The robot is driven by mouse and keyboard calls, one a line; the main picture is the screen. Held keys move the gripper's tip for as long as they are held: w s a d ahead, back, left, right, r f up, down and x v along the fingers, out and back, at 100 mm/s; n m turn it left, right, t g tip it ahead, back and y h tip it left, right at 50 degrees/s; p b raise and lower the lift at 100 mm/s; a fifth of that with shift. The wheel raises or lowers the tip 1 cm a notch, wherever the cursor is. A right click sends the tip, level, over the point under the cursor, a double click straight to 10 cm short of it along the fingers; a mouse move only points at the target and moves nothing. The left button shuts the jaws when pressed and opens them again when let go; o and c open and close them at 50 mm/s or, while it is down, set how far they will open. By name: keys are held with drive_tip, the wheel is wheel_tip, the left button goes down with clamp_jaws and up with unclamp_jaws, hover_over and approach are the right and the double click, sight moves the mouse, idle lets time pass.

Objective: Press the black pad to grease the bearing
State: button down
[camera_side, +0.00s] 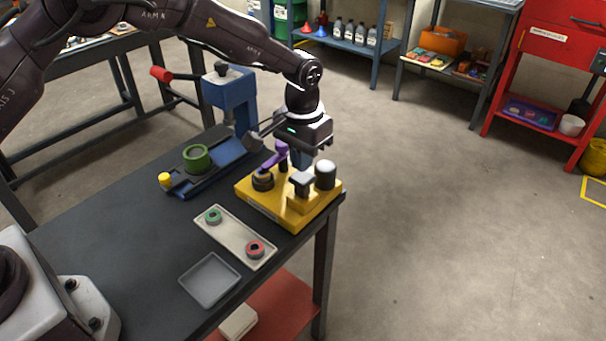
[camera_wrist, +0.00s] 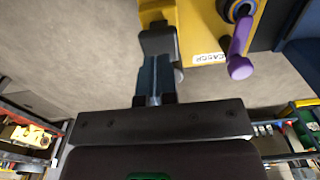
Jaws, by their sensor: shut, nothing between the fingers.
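A yellow fixture (camera_side: 268,211) stands near the table's right corner. The black pad (camera_side: 302,180) sits on a post on its raised block; it also shows in the wrist view (camera_wrist: 158,41).
A dark cylinder with a pale top (camera_side: 325,174) stands right of the pad. A tray (camera_side: 233,240) holds a green ring and a red ring; an empty grey tray (camera_side: 209,280) lies in front. A blue press (camera_side: 230,98) stands behind. The table's right edge is close.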

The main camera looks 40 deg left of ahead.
sight(302, 176)
idle(0.6)
drive_tip(key=shift+f, duration=2.1)
drive_tip(key=shift+r, duration=2.2)
drive_tip(key=shift+f, duration=2.2)
drive_tip(key=shift+r, duration=2.2)
